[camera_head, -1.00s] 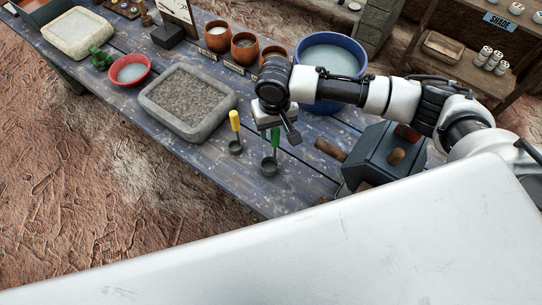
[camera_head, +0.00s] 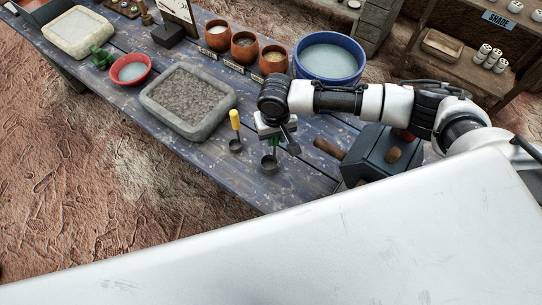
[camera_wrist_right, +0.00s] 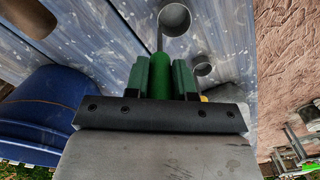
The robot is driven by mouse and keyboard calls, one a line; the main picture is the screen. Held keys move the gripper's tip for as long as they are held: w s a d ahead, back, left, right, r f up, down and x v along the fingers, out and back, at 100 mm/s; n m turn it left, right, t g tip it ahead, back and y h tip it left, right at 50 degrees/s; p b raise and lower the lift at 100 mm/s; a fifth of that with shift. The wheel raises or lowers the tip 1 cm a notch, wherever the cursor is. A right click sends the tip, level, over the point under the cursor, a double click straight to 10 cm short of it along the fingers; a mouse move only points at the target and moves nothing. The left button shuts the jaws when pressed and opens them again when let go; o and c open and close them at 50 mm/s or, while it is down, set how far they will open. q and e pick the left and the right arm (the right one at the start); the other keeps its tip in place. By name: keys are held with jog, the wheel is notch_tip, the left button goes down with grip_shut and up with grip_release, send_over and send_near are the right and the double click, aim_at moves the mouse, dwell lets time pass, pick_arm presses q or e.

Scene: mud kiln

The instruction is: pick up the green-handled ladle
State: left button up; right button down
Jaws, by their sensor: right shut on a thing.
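The green-handled ladle stands upright on the blue plank table, its dark cup (camera_head: 269,164) showing below my right gripper (camera_head: 275,144). Most of its handle is hidden by the gripper in the head view. In the right wrist view, the green handle (camera_wrist_right: 160,65) lies between the two fingers of my right gripper (camera_wrist_right: 161,78), which is shut on it. The cup (camera_wrist_right: 175,19) points away from the gripper there. I cannot tell whether the cup touches the table. My left gripper is not in view.
A yellow-handled ladle (camera_head: 235,128) stands close to the left. A grey stone tray (camera_head: 222,127) lies beyond it. A dark block with wooden handles (camera_head: 375,155) is on the right. A blue tub (camera_head: 358,72) and several clay pots (camera_head: 245,52) stand behind.

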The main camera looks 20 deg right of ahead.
jog(key=shift+r, duration=0.15)
notch_tip(320, 180, up, 10)
jog(key=shift+f+b, duration=0.1)
jog(key=shift+b, duration=0.85)
jog(key=c, duration=1.5)
grip_release()
jog(key=shift+c, duration=1.4)
